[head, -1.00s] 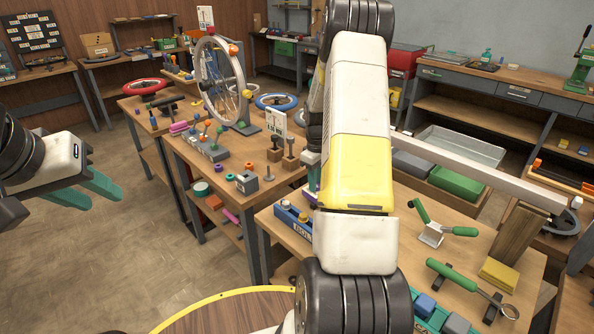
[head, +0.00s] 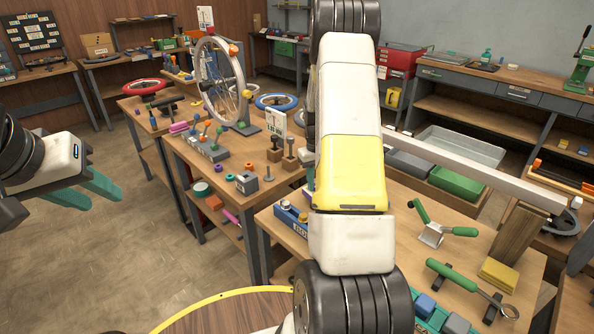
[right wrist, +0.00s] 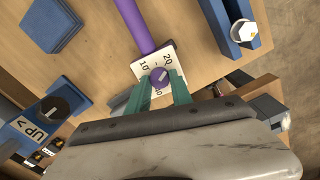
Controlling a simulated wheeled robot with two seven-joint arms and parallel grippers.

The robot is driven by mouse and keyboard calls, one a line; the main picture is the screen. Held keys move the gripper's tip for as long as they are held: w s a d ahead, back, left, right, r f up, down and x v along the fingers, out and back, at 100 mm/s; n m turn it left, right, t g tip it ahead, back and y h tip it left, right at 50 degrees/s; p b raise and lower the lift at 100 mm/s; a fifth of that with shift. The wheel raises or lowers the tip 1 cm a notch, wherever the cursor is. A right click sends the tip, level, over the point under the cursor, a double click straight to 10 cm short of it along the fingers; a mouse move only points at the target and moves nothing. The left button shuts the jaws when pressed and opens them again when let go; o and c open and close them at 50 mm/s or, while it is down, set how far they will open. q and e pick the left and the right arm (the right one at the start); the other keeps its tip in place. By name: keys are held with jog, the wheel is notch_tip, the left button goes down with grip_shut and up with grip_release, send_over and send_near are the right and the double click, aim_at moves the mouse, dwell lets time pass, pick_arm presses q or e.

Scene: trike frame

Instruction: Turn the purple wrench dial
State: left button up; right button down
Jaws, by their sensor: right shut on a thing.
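In the right wrist view, the purple dial (right wrist: 160,77) is a small round knob on a white scale plate (right wrist: 145,68) marked with numbers. The purple wrench handle (right wrist: 134,22) runs up from that plate. My right gripper (right wrist: 161,80) has its teal fingers on both sides of the dial and is shut on it. In the head view my own right arm hides this gripper and the dial. My left gripper (head: 98,185) is at the left of the head view, open and empty, away from the workbench.
In the right wrist view, a blue block with an "UP" label and dark knob (right wrist: 55,108) lies at left, and a blue part with a white bolt (right wrist: 242,30) at upper right. In the head view, a green-handled tool (head: 450,275) lies on the near bench. Floor at left is clear.

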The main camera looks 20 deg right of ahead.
dwell(0.8)
jog(key=c, duration=1.1)
grip_release()
jog(key=shift+r, duration=0.1)
notch_tip(320, 180, up, 8)
jog(key=shift+a+f, duration=0.15)
